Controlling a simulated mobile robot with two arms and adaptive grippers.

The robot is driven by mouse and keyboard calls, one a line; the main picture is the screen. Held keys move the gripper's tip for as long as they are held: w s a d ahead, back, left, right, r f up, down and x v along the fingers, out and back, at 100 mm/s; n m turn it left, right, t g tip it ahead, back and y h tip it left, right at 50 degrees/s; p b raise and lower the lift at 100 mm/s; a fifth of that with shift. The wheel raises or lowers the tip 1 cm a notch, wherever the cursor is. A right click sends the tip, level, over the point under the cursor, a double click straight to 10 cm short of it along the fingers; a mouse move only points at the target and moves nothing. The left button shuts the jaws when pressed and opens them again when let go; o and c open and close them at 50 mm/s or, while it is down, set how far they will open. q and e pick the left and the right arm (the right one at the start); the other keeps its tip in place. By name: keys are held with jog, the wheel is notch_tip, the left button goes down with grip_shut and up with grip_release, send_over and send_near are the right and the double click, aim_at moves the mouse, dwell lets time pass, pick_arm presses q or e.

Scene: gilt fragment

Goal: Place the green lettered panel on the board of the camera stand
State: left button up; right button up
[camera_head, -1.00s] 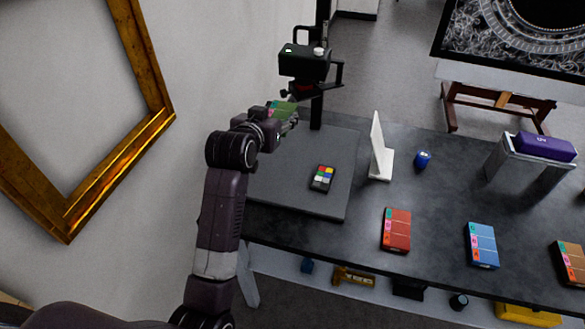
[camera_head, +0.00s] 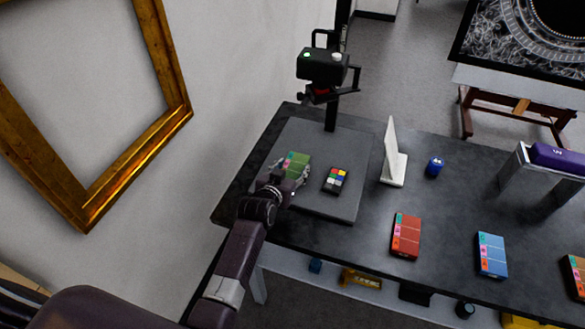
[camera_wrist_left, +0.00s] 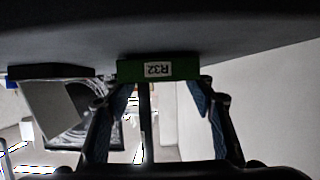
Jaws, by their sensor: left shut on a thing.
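The green lettered panel (camera_head: 296,163) is in the jaws of my left gripper (camera_head: 289,173), over the left part of the grey board (camera_head: 322,143) of the camera stand. In the left wrist view the panel's green edge (camera_wrist_left: 128,70) carries a white label reading R32, upside down. The left gripper's fingers (camera_wrist_left: 161,88) lie on either side of it. The panel looks level and very close to the dark board surface (camera_wrist_left: 230,40); I cannot tell whether they touch. My right gripper is not in view.
A small colour chart (camera_head: 336,180) lies on the board, right of my gripper. The black camera (camera_head: 322,66) hangs on its column behind.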

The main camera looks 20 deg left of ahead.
pick_arm(q)
jog(key=shift+f, duration=0.15)
jog(key=o, duration=1.2)
jog(key=b+v, duration=0.1)
jog(key=v, duration=1.1)
jog(key=shift+s, duration=0.1)
